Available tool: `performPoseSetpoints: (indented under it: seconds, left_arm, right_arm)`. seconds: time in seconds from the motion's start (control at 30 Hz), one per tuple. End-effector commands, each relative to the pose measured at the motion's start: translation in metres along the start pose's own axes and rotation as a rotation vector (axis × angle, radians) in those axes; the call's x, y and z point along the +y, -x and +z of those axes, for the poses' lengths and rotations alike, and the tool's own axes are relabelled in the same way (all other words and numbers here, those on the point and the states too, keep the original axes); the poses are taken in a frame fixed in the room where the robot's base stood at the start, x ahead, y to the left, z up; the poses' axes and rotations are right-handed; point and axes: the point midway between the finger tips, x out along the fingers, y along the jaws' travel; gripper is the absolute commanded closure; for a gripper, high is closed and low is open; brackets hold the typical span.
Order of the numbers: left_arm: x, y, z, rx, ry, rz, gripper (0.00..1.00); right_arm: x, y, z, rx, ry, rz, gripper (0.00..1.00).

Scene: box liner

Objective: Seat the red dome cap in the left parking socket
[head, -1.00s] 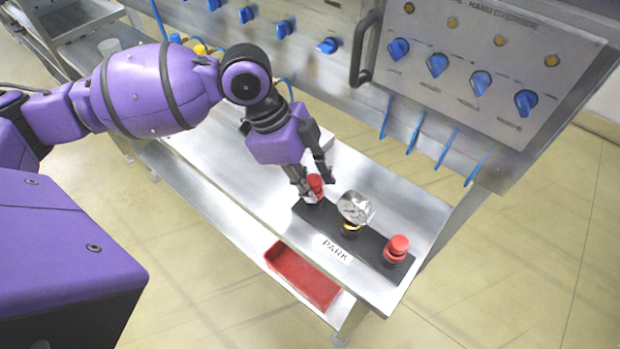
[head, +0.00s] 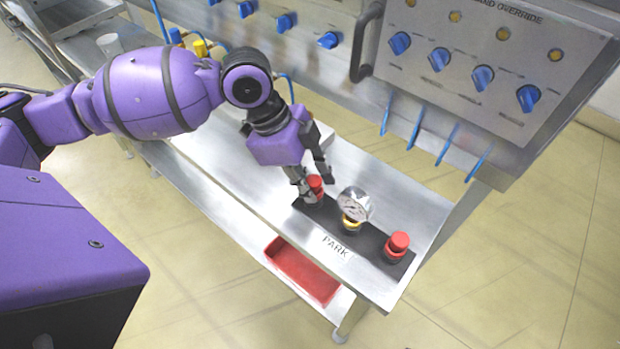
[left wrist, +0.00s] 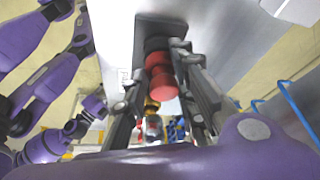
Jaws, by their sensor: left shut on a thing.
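The red dome cap (head: 315,184) is at the left end of the dark parking strip (head: 370,239) on the steel shelf. My left gripper (head: 313,188) is shut on it from above. In the left wrist view the red cap (left wrist: 161,82) sits between the two fingers, against a dark round socket (left wrist: 157,46). From these views I cannot tell whether it is fully down in the socket. A pressure gauge (head: 354,203) stands on the middle socket and a second red cap (head: 398,243) on the right one. My right gripper is not in view in the head view.
A white PARK label (head: 335,247) is on the shelf front. A red tray (head: 302,271) lies on the lower shelf. A panel with blue knobs (head: 483,79) and a black handle (head: 365,46) overhang the back. The steel shelf (head: 390,180) behind the strip is clear.

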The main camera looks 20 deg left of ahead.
Motion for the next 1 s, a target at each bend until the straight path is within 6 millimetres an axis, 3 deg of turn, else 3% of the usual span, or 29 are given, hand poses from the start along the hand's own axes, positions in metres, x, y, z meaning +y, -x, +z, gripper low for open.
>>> performPoseSetpoints:
  seconds: [0.03,0.2,0.57,0.67,1.0]
  left_arm:
    - [0.000,-0.001,0.000,0.000,0.000,0.000,0.72]
    - [0.000,0.000,0.000,0.000,0.000,0.000,0.53]
    - [0.000,0.005,0.000,0.000,0.001,-0.001,0.53]
    - [-0.001,0.018,0.001,-0.001,0.000,-0.003,0.53]
    - [-0.001,0.089,0.001,-0.002,0.001,-0.004,0.53]
  right_arm:
    - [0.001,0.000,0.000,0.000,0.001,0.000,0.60]
    - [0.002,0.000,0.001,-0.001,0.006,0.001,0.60]
    - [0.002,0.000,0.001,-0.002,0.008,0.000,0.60]
    - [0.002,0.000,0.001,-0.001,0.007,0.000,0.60]
    - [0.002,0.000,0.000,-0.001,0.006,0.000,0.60]
